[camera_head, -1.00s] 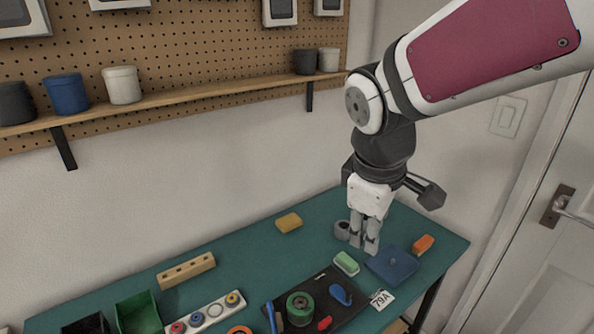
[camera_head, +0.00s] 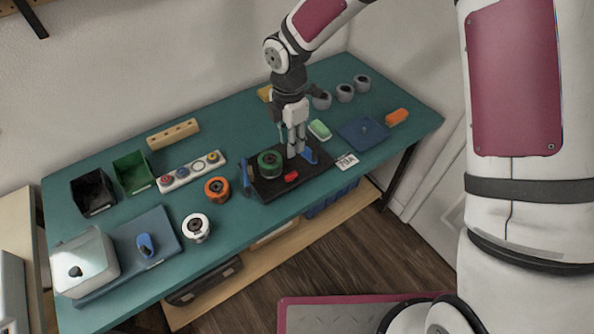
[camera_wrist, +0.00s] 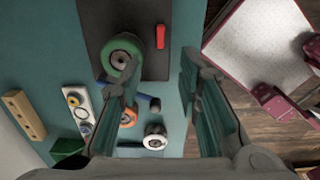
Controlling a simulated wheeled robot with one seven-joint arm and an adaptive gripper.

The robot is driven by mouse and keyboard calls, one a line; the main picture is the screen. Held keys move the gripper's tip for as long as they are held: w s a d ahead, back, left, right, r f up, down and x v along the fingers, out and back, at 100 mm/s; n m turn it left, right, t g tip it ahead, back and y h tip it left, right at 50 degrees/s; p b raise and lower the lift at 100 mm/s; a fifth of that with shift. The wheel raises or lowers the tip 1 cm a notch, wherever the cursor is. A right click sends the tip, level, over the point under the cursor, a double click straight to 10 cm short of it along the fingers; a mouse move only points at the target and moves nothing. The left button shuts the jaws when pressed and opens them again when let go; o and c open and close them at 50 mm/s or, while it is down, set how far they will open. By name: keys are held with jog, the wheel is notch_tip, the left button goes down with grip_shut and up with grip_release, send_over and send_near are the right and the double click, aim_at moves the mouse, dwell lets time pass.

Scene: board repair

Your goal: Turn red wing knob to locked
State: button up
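The red wing knob (camera_head: 291,176) is a small red bar near the front edge of the black board (camera_head: 262,190). In the wrist view the red knob (camera_wrist: 161,35) shows upright in the picture, beyond my fingertips. My gripper (camera_head: 297,152) points down over the back right part of the board, behind the red knob and apart from it. In the wrist view my gripper (camera_wrist: 160,72) has its two fingers spread with nothing between them. A green round knob (camera_head: 269,162) sits left of my gripper.
A blue handle (camera_head: 246,178) stands at the board's left edge. An orange ring (camera_head: 216,189) is left. The table front is clear below the board.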

aim_at(291, 174)
notch_tip(291, 174, down, 13)
jog(key=shift+f+p, duration=0.2)
jog(key=shift+p, duration=0.55)
grip_shut()
